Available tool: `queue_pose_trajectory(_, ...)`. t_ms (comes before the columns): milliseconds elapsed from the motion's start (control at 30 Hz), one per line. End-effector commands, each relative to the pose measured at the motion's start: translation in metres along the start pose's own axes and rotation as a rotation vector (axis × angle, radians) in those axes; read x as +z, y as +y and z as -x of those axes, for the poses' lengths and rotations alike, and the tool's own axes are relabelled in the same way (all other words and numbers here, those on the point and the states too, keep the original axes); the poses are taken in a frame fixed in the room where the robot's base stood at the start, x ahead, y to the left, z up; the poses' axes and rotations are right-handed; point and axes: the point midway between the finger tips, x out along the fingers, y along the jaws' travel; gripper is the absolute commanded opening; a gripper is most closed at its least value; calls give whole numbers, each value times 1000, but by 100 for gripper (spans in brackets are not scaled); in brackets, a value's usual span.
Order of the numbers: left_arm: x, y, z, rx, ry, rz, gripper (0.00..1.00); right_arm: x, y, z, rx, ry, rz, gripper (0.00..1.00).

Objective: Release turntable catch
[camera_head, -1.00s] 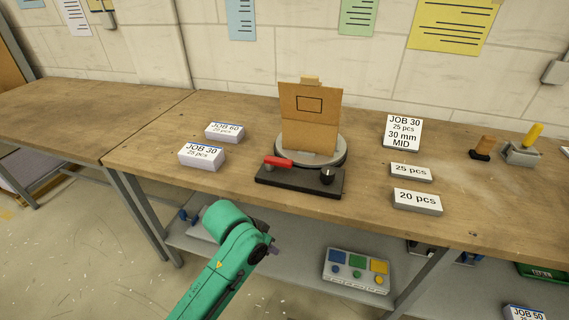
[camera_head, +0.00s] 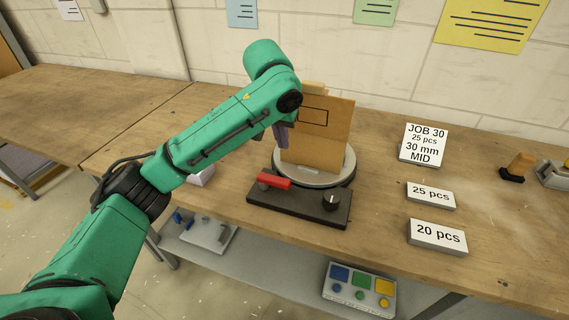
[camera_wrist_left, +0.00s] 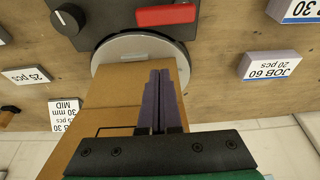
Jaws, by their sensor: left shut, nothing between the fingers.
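The turntable (camera_head: 342,178) is a round grey disc on the bench behind a black base (camera_head: 290,207). The base carries a red catch lever (camera_head: 273,181) at its left and a black knob (camera_head: 331,201) at its right. A brown cardboard piece (camera_head: 325,145) stands upright on the turntable. My left gripper (camera_head: 280,135) is above the bench at the cardboard's left edge, apart from the red lever. In the left wrist view its purple fingers (camera_wrist_left: 156,98) are together and empty, with the red lever (camera_wrist_left: 166,15) beyond their tips. My right gripper is not in view.
Cards reading JOB 30 (camera_head: 425,143), 25 pcs (camera_head: 430,195) and 20 pcs (camera_head: 437,236) stand to the right. A JOB 60 block (camera_wrist_left: 270,65) shows in the left wrist view. A button box (camera_head: 359,289) sits on the lower shelf. The bench in front of the base is narrow.

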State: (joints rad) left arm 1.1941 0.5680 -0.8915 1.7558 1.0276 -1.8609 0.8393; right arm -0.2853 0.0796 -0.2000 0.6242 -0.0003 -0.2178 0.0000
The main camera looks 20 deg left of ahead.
Motion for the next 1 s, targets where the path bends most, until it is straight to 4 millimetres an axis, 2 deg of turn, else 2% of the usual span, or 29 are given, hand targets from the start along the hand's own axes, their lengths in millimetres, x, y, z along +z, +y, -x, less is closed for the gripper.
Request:
queue_pose_trajectory(33,0,0,0,1,0,0,0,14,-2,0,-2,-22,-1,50)
queue_pose_trajectory(100,0,0,-1,1,0,-1,0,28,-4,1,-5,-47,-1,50)
queue_pose_trajectory(200,0,0,-7,1,-1,0,0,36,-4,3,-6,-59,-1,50)
queue_pose_trajectory(267,0,0,-15,0,-2,1,0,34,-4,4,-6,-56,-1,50)
queue_pose_trajectory(500,0,0,-65,0,-3,0,0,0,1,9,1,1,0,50)
queue_pose_trajectory(667,0,0,-100,0,-1,-1,0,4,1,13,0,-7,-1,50)
queue_pose_trajectory(833,26,0,-88,0,1,-4,0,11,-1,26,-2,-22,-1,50)
queue_pose_trajectory(1000,38,0,-87,1,2,-3,0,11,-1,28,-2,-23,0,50)
